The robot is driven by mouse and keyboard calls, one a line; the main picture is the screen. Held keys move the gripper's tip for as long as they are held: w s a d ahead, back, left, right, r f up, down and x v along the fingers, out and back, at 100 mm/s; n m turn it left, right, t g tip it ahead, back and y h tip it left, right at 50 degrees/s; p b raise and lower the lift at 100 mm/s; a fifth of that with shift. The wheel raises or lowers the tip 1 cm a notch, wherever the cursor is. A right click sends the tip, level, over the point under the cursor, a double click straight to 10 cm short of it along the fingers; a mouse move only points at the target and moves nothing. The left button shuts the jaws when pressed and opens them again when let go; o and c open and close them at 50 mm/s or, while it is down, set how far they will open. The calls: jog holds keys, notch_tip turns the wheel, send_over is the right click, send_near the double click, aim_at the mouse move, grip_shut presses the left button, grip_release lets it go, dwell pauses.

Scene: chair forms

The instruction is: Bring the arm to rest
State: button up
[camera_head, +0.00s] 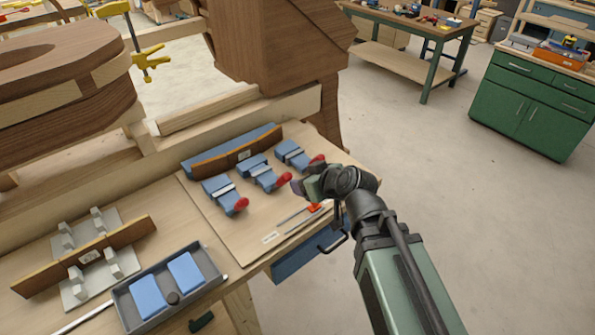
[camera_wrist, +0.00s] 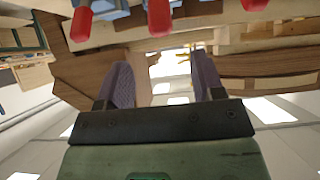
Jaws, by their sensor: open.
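My gripper (camera_head: 301,188) is at the end of my green and black arm, over the right edge of the workbench. In the wrist view its two purple-grey fingers (camera_wrist: 163,85) stand apart with nothing between them. Blue clamps with red handles lie on the board to its left: one at the left (camera_head: 222,193), one in the middle (camera_head: 264,176) and one at the right (camera_head: 295,155). The gripper is close to the red ends but looks apart from them.
A grey tray (camera_head: 207,296) with blue pads and a fixture holding a brown strip (camera_head: 90,257) are at the left. An orange-handled tool (camera_head: 314,208) lies near the gripper. A large wooden form (camera_head: 275,45) rises behind. The floor (camera_head: 430,160) at the right is clear.

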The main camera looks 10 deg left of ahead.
dwell(0.4)
jog(key=s+d+f+m+g+h, duration=0.2)
jog(key=d+f+m, duration=0.1)
jog(key=d, duration=0.4)
jog(key=s+d+f+m+g+h+b, duration=0.1)
jog(key=s+d+f+m+g+h, duration=0.2)
jog(key=d, duration=0.5)
jog(key=s+d+f+m+g+h+b, duration=0.1)
jog(key=s+d+f+m+g+h, duration=0.1)
jog(key=d, duration=0.6)
jog(key=shift+s+f+m+g+h, duration=0.3)
jog(key=shift+s+f+m+h, duration=0.25)
jog(key=shift+m, duration=0.15)
